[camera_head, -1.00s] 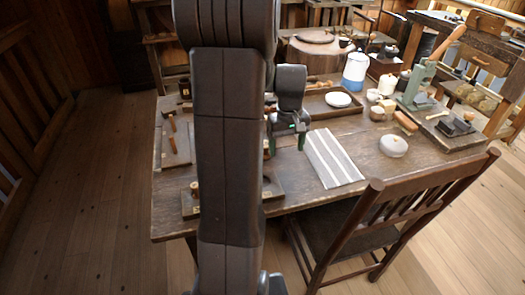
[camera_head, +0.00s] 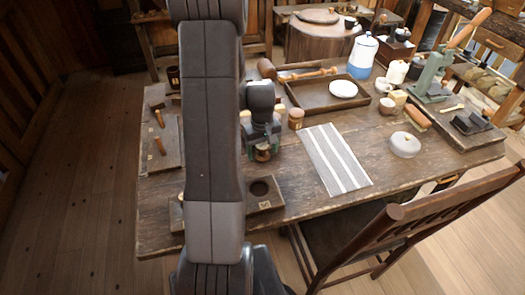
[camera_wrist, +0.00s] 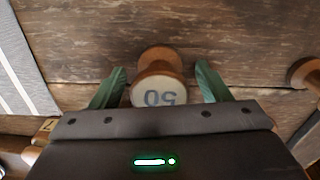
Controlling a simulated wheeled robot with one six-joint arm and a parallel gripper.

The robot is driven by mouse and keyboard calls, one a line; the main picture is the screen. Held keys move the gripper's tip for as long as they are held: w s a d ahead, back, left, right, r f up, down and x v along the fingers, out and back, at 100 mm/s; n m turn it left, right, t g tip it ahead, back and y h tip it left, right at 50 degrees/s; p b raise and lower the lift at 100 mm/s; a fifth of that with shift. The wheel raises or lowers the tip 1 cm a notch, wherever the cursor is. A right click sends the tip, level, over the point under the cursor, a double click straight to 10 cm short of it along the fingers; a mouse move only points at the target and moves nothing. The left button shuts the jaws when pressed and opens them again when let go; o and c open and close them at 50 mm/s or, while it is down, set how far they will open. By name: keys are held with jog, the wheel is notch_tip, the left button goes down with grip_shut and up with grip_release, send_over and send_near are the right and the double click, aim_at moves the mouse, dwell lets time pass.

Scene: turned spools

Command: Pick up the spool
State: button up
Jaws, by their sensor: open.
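The spool (camera_wrist: 158,59) is wooden with flared ends and a pale round label reading "50", upside down in the wrist view. It stands on the dark table between the two green fingers of my gripper (camera_wrist: 160,76). The fingers are apart, one on each side, with a gap showing beside the spool. In the head view my gripper (camera_head: 262,146) is low over the table, and the spool (camera_head: 262,155) shows only partly beneath it.
Another spool (camera_head: 296,118) stands close by to the right. A striped cloth (camera_head: 334,160) lies further right. A dark block with a round hole (camera_head: 264,204) sits at the front edge, partly behind my arm. A wooden tray (camera_head: 309,99) with a white dish (camera_head: 343,89) lies behind.

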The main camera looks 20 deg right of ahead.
jog(key=shift+f, duration=0.1)
jog(key=shift+c, duration=0.4)
jog(key=c, duration=1)
